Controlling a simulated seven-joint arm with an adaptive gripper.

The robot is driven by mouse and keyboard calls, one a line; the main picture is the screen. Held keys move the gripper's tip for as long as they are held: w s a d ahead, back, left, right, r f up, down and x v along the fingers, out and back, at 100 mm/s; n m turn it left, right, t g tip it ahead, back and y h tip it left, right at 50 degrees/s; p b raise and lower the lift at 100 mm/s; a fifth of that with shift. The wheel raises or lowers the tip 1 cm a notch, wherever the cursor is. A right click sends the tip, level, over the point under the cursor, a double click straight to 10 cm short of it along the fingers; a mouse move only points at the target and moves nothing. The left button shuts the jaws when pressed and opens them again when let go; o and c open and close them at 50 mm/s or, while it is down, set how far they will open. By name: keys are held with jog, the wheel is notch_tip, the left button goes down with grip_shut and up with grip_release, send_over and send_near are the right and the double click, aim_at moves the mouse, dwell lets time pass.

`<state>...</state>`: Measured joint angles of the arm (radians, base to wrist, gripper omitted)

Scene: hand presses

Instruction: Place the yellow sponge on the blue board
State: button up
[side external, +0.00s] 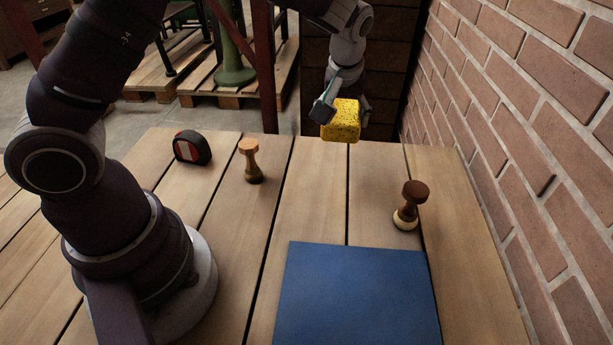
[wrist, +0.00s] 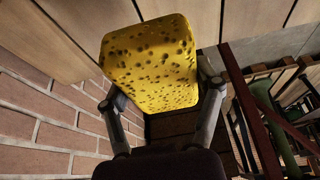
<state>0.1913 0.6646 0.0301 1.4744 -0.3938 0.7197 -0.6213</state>
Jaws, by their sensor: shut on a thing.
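The yellow sponge (side external: 342,122), pitted with dark holes, is held up in the air near the far end of the table. My gripper (side external: 338,112) is shut on it. In the wrist view the sponge (wrist: 152,65) sits between the two fingers of my gripper (wrist: 162,92), one on each side. The blue board (side external: 355,295) lies flat on the near part of the table, well apart from the sponge, with its top bare. The board does not show in the wrist view.
A dark-topped wooden hand press (side external: 408,207) stands just beyond the board's far right corner. Another wooden press (side external: 250,160) and a black-and-red tape measure (side external: 192,147) stand farther left on the wooden table (side external: 310,195). A brick wall (side external: 540,130) runs along the right side.

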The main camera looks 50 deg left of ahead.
jog(key=r, duration=0.4)
jog(key=shift+d+r, duration=0.1)
jog(key=shift+d, duration=0.15)
jog(key=s+d+m+h, duration=0.3)
jog(key=s+d+m, duration=0.2)
jog(key=d+m, duration=0.45)
jog(key=m+h, duration=0.3)
jog(key=m, duration=0.5)
send_over(366, 311)
jog(key=f, duration=1.4)
jog(key=shift+s+a+f, duration=0.2)
jog(key=shift+s+a, duration=0.15)
jog(key=shift+a, duration=0.05)
jog(key=o, duration=0.4)
jog(key=shift+f, duration=0.15)
jog(key=o, duration=0.4)
jog(key=shift+o, duration=0.2)
